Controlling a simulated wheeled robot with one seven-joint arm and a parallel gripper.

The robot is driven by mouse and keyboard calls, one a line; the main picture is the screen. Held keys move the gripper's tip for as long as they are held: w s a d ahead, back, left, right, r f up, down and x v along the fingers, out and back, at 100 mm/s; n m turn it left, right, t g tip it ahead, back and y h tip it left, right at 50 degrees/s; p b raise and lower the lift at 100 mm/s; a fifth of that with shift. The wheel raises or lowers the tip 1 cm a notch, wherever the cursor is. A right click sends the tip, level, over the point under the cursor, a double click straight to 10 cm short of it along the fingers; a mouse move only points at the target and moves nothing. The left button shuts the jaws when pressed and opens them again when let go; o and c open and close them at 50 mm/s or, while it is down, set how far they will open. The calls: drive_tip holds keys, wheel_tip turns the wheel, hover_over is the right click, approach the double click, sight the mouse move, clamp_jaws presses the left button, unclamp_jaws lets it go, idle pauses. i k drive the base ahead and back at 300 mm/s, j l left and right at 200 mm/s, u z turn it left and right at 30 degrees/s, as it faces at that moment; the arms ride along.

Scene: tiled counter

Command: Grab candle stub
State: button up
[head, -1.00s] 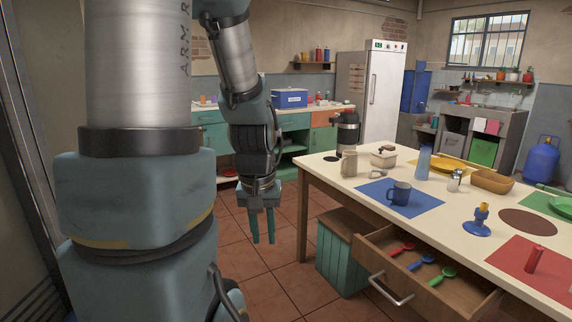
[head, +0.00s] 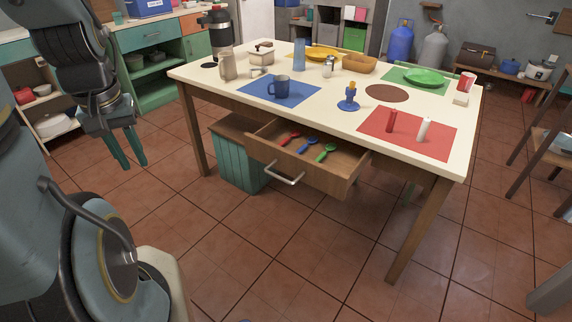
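A short yellow candle stub (head: 351,85) stands upright in a blue candle holder (head: 348,104) on the table, left of the red mat. My gripper (head: 133,163) hangs pointing down at the left, over the floor and well away from the table. Its two fingers are apart with nothing between them.
The cream table (head: 212,75) also holds a blue mug (head: 282,88), a blue bottle (head: 299,55) and a green plate (head: 424,76). An open drawer (head: 329,182) with several coloured spoons juts out in front. The tiled floor (head: 235,240) before it is clear.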

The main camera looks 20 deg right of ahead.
sight(352, 84)
drive_tip(key=l+u, duration=0.2)
drive_tip(key=l, duration=0.25)
drive_tip(key=l+u, duration=0.15)
drive_tip(key=l, duration=0.3)
drive_tip(key=k+l+u, duration=0.2)
drive_tip(key=l, duration=0.25)
drive_tip(key=l+u, duration=0.15)
drive_tip(key=l, duration=0.3)
drive_tip(key=k+l+u, duration=0.2)
drive_tip(key=l, duration=0.25)
drive_tip(key=k+l+u, duration=0.2)
drive_tip(key=l, duration=0.2)
drive_tip(key=i, duration=0.05)
